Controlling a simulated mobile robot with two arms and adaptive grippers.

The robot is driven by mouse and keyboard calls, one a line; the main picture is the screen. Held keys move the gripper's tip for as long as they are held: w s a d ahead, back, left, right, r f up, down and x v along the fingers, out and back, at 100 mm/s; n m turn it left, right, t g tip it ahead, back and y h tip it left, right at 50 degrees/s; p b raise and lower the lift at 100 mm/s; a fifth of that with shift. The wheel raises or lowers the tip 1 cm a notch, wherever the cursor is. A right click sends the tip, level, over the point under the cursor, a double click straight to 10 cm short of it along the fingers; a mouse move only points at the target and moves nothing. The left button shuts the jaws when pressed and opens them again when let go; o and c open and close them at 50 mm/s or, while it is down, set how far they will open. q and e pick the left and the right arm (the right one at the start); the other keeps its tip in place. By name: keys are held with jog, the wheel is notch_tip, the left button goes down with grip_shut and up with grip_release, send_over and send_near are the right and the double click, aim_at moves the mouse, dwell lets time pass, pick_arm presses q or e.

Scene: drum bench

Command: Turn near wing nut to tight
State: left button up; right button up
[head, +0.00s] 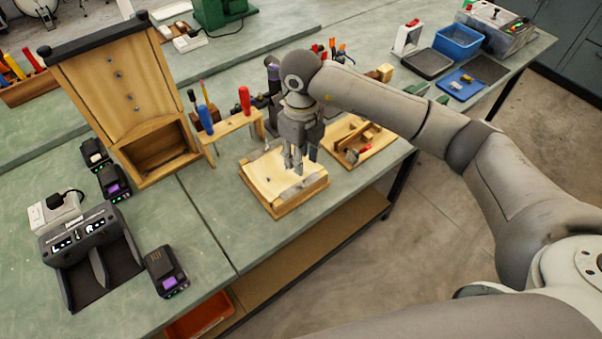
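My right gripper (300,162) points down over the wooden block with a pale top (268,186) near the front edge of the bench. Its fingertips are at or just above the right part of that top. I cannot tell whether they touch anything, or whether the fingers are open or shut. A small grey metal piece (267,147) stands at the block's back edge; it is too small to name surely. I cannot make out the near wing nut; the fingers may hide it. My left gripper is not in view.
A screwdriver rack (231,127) stands behind and left of the block. A wooden tray (358,142) lies to its right. A tall wooden panel (118,90), a charger (88,243) and battery packs (166,270) are at left.

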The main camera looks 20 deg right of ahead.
aim_at(301, 184)
notch_tip(301, 184, down, 8)
jog(key=shift+f+p, duration=0.2)
jog(key=shift+p, duration=1.05)
jog(key=shift+f, duration=0.4)
jog(key=shift+c, duration=0.3)
grip_shut()
